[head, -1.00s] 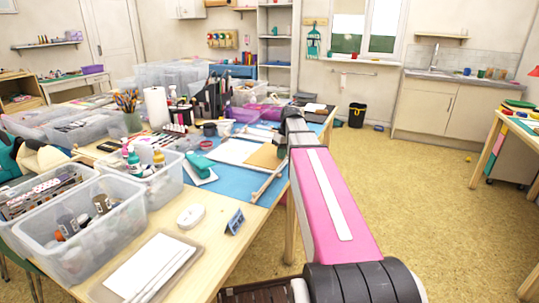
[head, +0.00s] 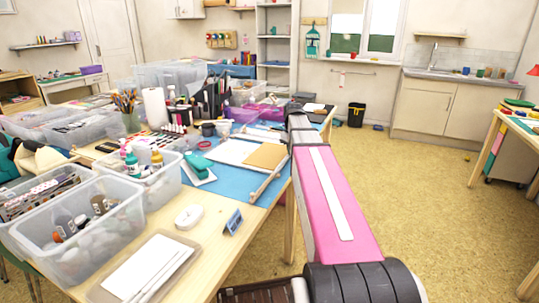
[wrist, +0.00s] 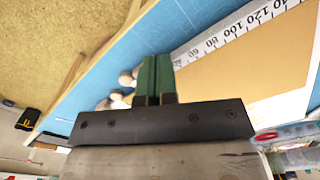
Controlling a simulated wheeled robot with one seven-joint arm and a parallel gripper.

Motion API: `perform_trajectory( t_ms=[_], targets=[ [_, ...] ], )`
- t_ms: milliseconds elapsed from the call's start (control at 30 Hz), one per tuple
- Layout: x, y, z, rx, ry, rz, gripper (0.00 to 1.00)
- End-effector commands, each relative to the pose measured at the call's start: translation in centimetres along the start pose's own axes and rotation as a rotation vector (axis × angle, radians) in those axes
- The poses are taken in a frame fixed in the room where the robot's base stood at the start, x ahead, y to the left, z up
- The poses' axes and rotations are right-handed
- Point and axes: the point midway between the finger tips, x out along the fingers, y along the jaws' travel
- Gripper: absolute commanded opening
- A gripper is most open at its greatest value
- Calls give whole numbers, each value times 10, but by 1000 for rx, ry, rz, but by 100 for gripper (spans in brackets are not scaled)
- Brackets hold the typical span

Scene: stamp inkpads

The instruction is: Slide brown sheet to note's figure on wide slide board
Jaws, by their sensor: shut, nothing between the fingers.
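The brown sheet (head: 266,156) lies on the pale slide board (head: 228,151) on the table's blue mat. In the wrist view the brown sheet (wrist: 245,65) fills much of the right side, beside a white scale (wrist: 228,34) with printed numbers from about 60 to 140. My gripper (wrist: 155,62) has green fingers pressed together, empty, in front of the sheet's left edge in the picture; whether they touch it I cannot tell. In the head view my arm hides the gripper. A small blue standing card (head: 234,221), perhaps the note, is at the table's front; its writing is unreadable.
A white round object (head: 189,216) and a tray (head: 110,288) are nearer the front. Clear bins (head: 90,240) crowd the left. Open floor lies right of the table.

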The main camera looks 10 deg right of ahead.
Motion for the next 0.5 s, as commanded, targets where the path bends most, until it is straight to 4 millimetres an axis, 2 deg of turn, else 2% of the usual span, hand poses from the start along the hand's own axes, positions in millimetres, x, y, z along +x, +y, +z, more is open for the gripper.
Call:
perform_trajectory(
  t_ms=[500],
  targets=[
    [-36, -4, 0, -1, 0, -4, 0]
  ],
)
